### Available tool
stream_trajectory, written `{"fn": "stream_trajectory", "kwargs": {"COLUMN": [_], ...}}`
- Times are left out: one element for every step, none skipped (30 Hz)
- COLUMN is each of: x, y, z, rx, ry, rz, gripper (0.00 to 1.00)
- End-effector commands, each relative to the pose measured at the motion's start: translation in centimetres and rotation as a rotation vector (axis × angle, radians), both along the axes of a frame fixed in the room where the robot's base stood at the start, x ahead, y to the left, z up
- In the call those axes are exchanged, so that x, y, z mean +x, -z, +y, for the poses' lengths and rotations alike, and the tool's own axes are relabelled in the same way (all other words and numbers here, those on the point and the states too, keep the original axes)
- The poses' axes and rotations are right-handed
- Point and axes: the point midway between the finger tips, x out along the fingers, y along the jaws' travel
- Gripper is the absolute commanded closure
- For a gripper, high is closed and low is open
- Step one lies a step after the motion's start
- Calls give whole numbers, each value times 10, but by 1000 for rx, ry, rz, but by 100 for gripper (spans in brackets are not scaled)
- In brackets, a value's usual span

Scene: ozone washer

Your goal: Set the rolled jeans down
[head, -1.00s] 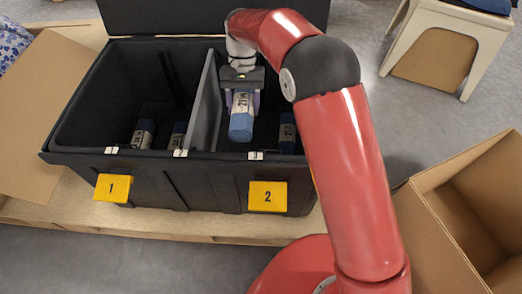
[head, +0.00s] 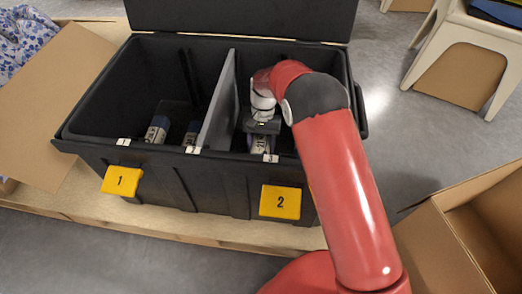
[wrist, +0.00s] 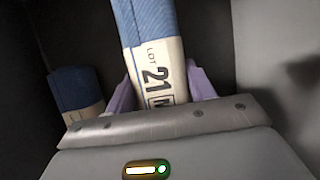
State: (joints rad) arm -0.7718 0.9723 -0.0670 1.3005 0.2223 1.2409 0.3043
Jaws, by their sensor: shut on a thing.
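The rolled jeans (head: 260,145), blue denim with a pale printed band, are in compartment 2 of the black washer bin (head: 220,190). My gripper (head: 262,128) is shut around them and reaches down into that compartment. In the wrist view the roll (wrist: 145,35) stands between the purple fingers of my gripper (wrist: 160,92), with "LOT 21" on its band. Its far end is cut off by the frame, and I cannot tell whether it touches the floor. Another rolled pair (wrist: 78,92) lies to the left in the wrist view, apart from the held one.
A divider (head: 217,105) separates compartment 2 from compartment 1, where two rolls (head: 157,130) (head: 191,133) lie. Yellow plates 1 (head: 121,181) and 2 (head: 280,202) mark the front. An open cardboard box (head: 470,225) stands at right and a pale stool (head: 475,50) behind.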

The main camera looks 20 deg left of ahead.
Motion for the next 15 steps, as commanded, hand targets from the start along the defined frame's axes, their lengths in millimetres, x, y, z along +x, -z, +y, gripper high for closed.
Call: {"fn": "stream_trajectory", "kwargs": {"x": [-1, 0, 0, 0, 0, 0, 0, 0, 0, 0, 0, 0, 0, 0, 0], "y": [11, 15, 21, 24, 26, 27, 26, 26, 26, 26, 26, 26, 27, 27, 29], "z": [0, 0, 0, 0, 0, 0, 0, 0, 0, 0, 0, 0, 0, 0, 0], "rx": [-2, -2, -1, -1, -1, 1, 1, 1, 1, 1, 1, 1, 0, 0, -1], "ry": [0, 1, 1, 1, 1, 1, 1, 1, 1, 1, 1, 1, 1, 1, 1], "rz": [3, 2, 2, 1, 1, 0, 0, 0, 0, 0, 0, 0, 0, 0, 1], "gripper": [80, 80, 80, 80, 80, 80, 80, 80, 80, 80, 80, 80, 80, 80, 80]}}
